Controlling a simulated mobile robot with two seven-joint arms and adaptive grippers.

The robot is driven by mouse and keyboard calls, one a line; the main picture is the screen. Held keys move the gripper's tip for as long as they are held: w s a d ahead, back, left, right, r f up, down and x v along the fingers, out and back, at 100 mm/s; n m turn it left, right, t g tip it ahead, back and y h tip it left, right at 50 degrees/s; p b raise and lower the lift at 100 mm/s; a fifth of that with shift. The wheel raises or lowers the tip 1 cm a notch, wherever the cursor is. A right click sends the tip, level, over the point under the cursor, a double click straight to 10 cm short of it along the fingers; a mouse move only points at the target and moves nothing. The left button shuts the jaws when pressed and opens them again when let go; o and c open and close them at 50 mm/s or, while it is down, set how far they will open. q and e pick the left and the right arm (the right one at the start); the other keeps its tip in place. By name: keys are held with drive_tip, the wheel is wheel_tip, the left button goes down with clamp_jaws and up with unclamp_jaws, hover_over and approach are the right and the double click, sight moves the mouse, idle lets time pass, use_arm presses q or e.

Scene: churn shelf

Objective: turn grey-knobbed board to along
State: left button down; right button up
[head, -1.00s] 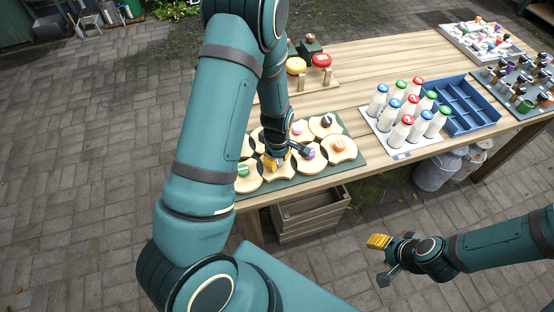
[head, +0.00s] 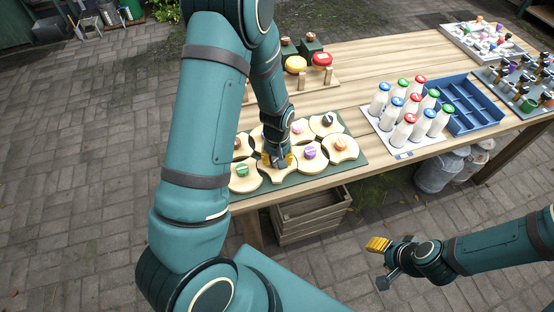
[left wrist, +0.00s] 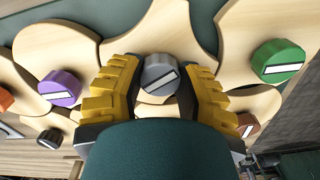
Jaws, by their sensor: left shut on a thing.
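The grey-knobbed board (head: 276,177) is a pale wooden piece in the front row of the dark green tray (head: 310,183). My left gripper (head: 278,161) is above it, pointing down, and hides its knob in the head view. In the left wrist view the grey knob (left wrist: 160,73), with a white bar mark set slightly aslant, sits between the two yellow fingers, which are shut on it. My right gripper (head: 381,262) hangs empty with its fingers apart, clear of the table at the lower right.
A green-knobbed board (head: 243,176) lies left of it, and a purple-knobbed board (head: 310,156) to the right. Other boards crowd the tray behind. Bottles (head: 403,131), a blue crate (head: 463,105) and red and yellow round things (head: 322,59) stand farther off.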

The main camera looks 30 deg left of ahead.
use_arm(q)
drive_tip(key=m+b, duration=0.1)
drive_tip(key=m, duration=0.4)
drive_tip(key=shift+s+m, duration=0.1)
drive_tip(key=shift+m, duration=0.3)
idle(0.4)
drive_tip(key=c, duration=0.5)
unclamp_jaws()
wheel_tip(320, 180, up, 12)
idle(0.4)
